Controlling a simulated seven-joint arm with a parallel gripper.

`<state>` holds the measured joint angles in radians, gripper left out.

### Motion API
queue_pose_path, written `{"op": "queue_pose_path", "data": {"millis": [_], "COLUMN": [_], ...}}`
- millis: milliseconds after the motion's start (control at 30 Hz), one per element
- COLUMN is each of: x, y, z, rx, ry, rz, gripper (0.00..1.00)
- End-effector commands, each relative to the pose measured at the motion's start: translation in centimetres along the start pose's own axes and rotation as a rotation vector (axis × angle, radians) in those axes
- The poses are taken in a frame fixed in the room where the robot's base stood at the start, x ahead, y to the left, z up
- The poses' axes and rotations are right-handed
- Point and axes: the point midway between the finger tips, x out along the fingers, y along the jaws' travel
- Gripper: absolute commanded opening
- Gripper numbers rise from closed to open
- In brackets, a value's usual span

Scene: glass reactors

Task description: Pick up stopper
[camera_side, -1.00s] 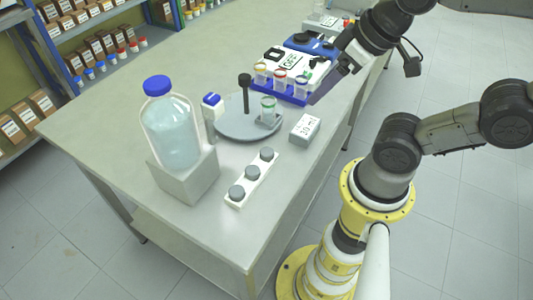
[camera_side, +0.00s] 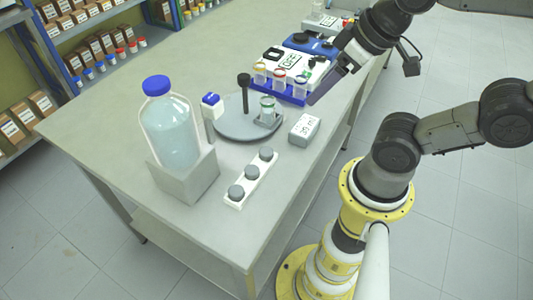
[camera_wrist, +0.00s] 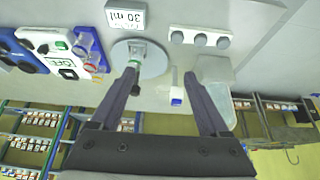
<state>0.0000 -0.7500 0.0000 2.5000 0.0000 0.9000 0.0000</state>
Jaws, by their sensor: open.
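Three grey stoppers sit in a row in a white holder (camera_side: 244,188) near the table's front edge: a near one (camera_side: 236,192), a middle one (camera_side: 251,172) and a far one (camera_side: 266,153). In the wrist view the row shows at the top right, with its middle stopper (camera_wrist: 200,39) beyond my fingertips. My gripper (camera_wrist: 162,73) is open, with two dark purple fingers apart and nothing held between them. In the side view my gripper (camera_side: 324,89) is at the upper right, beside the blue vial rack and away from the stoppers.
A large blue-capped bottle (camera_side: 172,130) stands in a grey block left of the stoppers. A round grey stand (camera_side: 233,128) with a dark post and a green-ringed vial is behind them. A labelled box (camera_side: 305,128) and a blue vial rack (camera_side: 272,93) are nearby. The front left tabletop is clear.

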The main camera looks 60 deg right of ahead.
Motion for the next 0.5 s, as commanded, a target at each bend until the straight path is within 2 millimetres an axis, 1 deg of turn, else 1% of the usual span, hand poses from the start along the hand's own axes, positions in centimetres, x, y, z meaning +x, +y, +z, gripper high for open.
{"op": "queue_pose_path", "data": {"millis": [133,233,367,500], "x": [0.0,-0.2,-0.6,0.5], "y": [0.0,-0.1,-0.5,-1.1], "z": [0.0,-0.1,-1.5,-3.8], "rx": [0.049,0.182,0.473,0.824], "ry": [-0.002,-0.004,-0.037,-0.142], "rz": [0.000,-0.005,-0.016,0.004], "gripper": [0.79,0.79,0.79,0.79]}}
